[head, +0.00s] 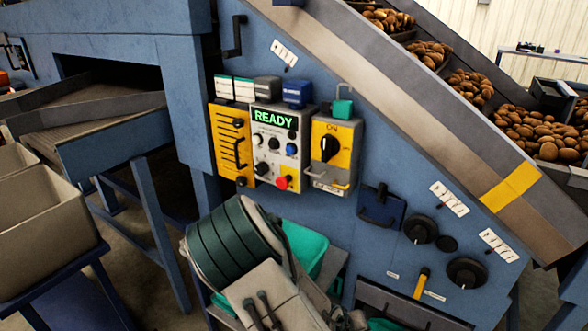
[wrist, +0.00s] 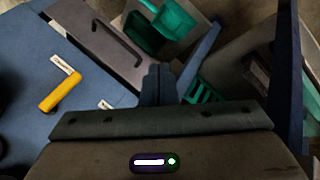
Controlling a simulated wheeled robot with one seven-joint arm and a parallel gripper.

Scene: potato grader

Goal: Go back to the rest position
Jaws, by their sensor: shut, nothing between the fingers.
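My gripper (wrist: 158,84) shows in the wrist view with its two dark fingers together and nothing between them. It is over the lower part of the blue machine front, apart from a yellow handle (wrist: 62,90) at the left. In the head view my arm fills the lower middle, and my fingers are not clearly visible there. The control panel (head: 277,148) behind and above my arm has a green READY display (head: 273,118), a red button (head: 283,182) and a black rotary switch (head: 330,148) on a yellow box.
Teal bins (head: 305,247) stand close behind and beside my arm. A grey drawer front (wrist: 96,40) with a dark handle is near my gripper. Beige bins (head: 40,225) on a blue stand are at the left. A conveyor (head: 425,105) with potatoes slopes down at the right.

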